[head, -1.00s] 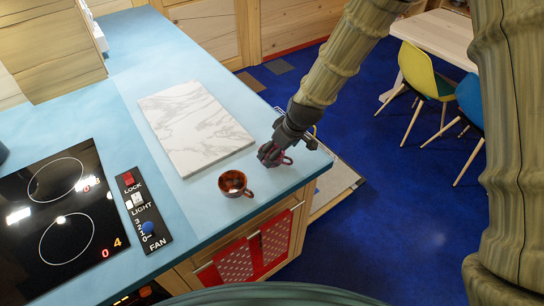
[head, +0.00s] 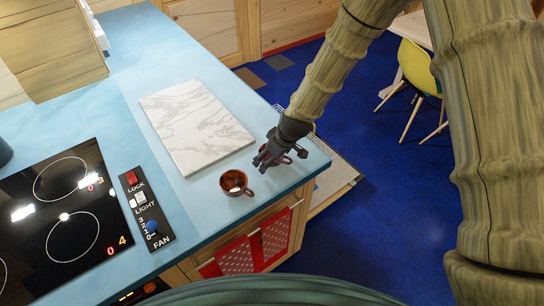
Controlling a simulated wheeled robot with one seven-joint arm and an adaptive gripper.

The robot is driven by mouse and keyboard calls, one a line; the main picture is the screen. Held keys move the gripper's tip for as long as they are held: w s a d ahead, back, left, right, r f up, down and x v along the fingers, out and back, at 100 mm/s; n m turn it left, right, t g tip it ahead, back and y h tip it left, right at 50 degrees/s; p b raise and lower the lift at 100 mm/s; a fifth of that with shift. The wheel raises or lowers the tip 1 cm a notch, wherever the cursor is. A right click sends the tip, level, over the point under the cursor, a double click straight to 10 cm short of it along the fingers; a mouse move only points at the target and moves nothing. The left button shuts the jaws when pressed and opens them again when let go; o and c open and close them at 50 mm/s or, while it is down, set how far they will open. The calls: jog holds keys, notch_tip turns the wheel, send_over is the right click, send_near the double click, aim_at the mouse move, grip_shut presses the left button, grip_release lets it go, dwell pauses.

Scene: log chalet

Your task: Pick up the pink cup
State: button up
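The pink cup (head: 288,160) is near the right corner of the blue counter, mostly hidden behind my gripper. Only bits of its dark pink side and handle show. My gripper (head: 279,159) points down over it, its dark fingers spread to either side of the cup. The fingers look open, and I cannot tell whether they touch the cup.
A reddish-brown cup (head: 234,183) stands on the counter (head: 205,215) to the left of my gripper. A white marble board (head: 195,125) lies behind it. A black cooktop (head: 65,215) and a control panel (head: 146,210) are at left.

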jog(key=c, duration=1)
jog(key=shift+r, duration=0.2)
